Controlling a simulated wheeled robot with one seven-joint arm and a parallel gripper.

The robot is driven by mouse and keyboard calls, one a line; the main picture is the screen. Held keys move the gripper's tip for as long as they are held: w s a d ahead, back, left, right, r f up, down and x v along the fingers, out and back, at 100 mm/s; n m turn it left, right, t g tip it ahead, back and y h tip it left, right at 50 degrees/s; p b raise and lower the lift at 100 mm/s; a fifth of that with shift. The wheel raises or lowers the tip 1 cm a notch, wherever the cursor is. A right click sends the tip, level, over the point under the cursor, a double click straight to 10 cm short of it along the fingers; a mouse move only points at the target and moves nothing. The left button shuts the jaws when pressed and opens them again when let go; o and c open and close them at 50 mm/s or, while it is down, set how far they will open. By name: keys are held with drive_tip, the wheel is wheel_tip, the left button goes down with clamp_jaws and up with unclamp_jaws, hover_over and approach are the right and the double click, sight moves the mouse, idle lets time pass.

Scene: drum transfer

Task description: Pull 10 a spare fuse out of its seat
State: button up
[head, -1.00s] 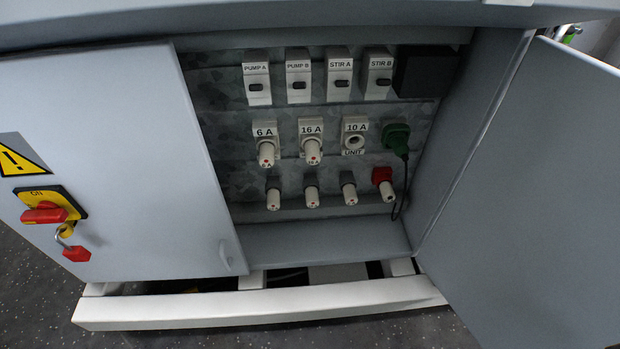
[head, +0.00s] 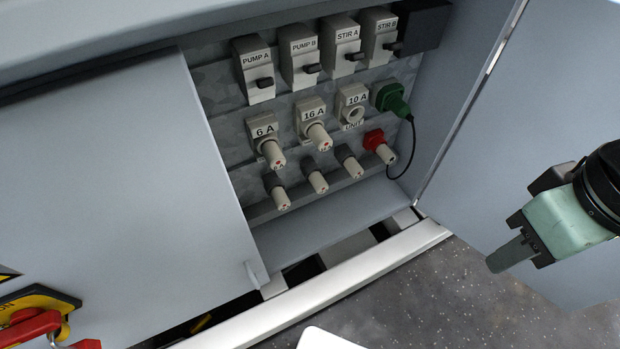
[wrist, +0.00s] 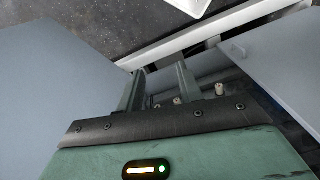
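The lower row holds spare fuses in grey seats: a left one (head: 282,199), a middle one (head: 319,181) and a right one (head: 353,166). Their ratings are too small to read, so I cannot tell which is 10 A. The 10 A holder (head: 352,103) above shows an open, empty socket. My gripper (head: 497,260) is right of the fuses, in front of the open right door, apart from everything. In the wrist view its two fingers (wrist: 160,85) stand apart with nothing gripped, and pale fuse ends (wrist: 219,89) show beyond them.
The 6 A holder (head: 263,130) and 16 A holder (head: 311,112) carry fuses. A red seat (head: 374,140) ends the lower row; a green plug (head: 391,99) with a black cord hangs near it. The open right door (head: 540,110) and closed left panel (head: 110,190) flank the opening.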

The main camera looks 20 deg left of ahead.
drive_tip(key=o, duration=0.4)
drive_tip(key=shift+c, duration=0.2)
drive_tip(key=w+a+f+t+y+b, duration=0.3)
drive_tip(key=w+a+f+b, duration=0.35)
drive_tip(key=a+f, duration=0.3)
drive_tip(key=w+a+f+t+y+b, duration=0.3)
drive_tip(key=w+a+f+y+b, duration=0.15)
drive_tip(key=w+a+f, duration=0.45)
drive_tip(key=n+t+y+b, duration=0.2)
drive_tip(key=t+y+b, duration=0.4)
drive_tip(key=b, duration=0.2)
approach(323, 190)
drive_tip(key=x, duration=0.2)
drive_tip(key=shift+w+a+r, duration=0.15)
drive_tip(key=shift+r, duration=0.1)
drive_tip(key=shift+f+x, duration=0.2)
drive_tip(key=shift+x, duration=4.3)
